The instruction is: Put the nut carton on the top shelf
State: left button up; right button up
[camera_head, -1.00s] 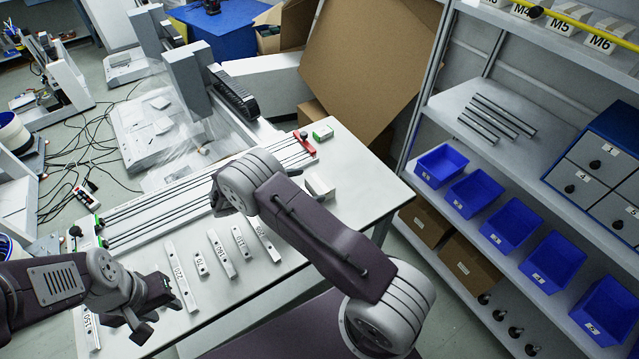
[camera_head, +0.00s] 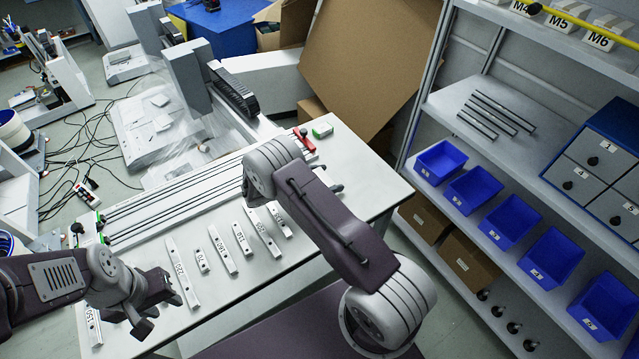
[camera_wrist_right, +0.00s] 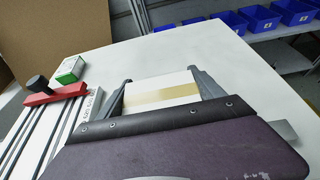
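A white carton with a tan band (camera_wrist_right: 162,91), which I take for the nut carton, lies on the white table between the fingers of my right gripper (camera_wrist_right: 162,82) in the right wrist view. The fingers are spread on either side of it; I cannot tell whether they touch it. In the head view my right arm hides the carton. The top shelf (camera_head: 560,40) at upper right bears several white cartons, with labels such as M5 (camera_head: 560,25) and M6 (camera_head: 598,38). My left gripper (camera_head: 160,314) is open and empty over the table's left end.
Labelled white bars (camera_head: 222,250) lie on the table beside a rail assembly with a red clamp (camera_head: 304,140). A small green-and-white box (camera_head: 321,130) stands near it. Blue bins (camera_head: 510,222) and a drawer cabinet (camera_head: 598,165) fill lower shelves. A yellow bar (camera_head: 590,25) crosses near the top shelf.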

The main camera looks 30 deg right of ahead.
jog(key=c, duration=0.8)
jog(key=shift+r, duration=0.25)
jog(key=shift+c, duration=0.2)
notch_tip(320, 180, up, 4)
jog(key=shift+r+p, duration=0.1)
jog(key=shift+p, duration=0.2)
jog(key=s+d+r, duration=0.6)
jog(key=s+d, duration=0.1)
jog(key=s, duration=0.2)
jog(key=shift+d+r+p, duration=0.15)
jog(key=shift+p, duration=0.3)
